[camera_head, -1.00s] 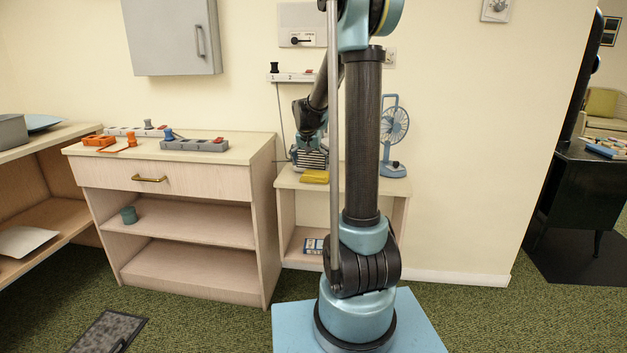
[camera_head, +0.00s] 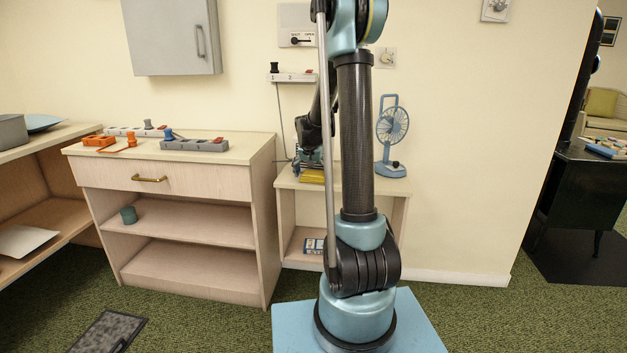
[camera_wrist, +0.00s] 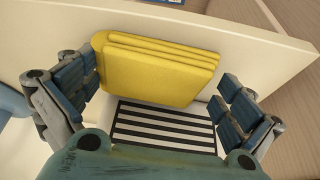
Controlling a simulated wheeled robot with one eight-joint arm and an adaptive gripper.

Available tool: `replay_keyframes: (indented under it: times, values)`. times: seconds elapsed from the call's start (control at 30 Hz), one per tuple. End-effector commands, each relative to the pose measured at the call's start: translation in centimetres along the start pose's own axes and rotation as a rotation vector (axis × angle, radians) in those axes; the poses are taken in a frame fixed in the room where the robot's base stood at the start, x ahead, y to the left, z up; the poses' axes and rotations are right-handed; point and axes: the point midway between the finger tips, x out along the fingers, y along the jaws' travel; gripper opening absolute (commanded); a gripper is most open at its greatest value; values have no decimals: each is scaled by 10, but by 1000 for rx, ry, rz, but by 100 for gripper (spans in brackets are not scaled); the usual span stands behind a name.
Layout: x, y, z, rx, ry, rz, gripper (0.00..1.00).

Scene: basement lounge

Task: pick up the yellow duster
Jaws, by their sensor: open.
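The yellow duster (camera_wrist: 160,68) is a folded, layered cloth near the front edge of the small shelf unit's top. In the wrist view it lies between the two fingers of my open gripper (camera_wrist: 163,95), with a gap visible on the right side; the left fingers are close to its left edge. Whether they touch it cannot be told. In the head view the duster (camera_head: 312,176) is partly covered by my gripper (camera_head: 308,162), which is just over it at the back of the scene.
A black-and-white striped item (camera_wrist: 163,128) lies beside the duster. A blue fan (camera_head: 391,135) stands to the right on the same shelf unit (camera_head: 398,186). A wider cabinet (camera_head: 180,155) with power strips stands to the left. A box (camera_head: 313,246) sits on the lower shelf.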

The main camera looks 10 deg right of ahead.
Motion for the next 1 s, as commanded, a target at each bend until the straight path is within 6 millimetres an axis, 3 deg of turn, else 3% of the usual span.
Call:
replay_keyframes:
  times: [0.03, 0.17, 0.2, 0.67, 0.87, 1.0]
  values:
    - [0, 0, 0, 0, 0, 0, 100]
    - [0, 0, 0, 0, 0, 0, 70]
    - [0, 0, 0, 0, 0, 0, 68]
    - [-8, 0, -3, 0, 0, 0, 68]
    - [-35, 0, -14, 0, 0, 0, 68]
    - [-66, 0, -27, 0, 0, 0, 68]
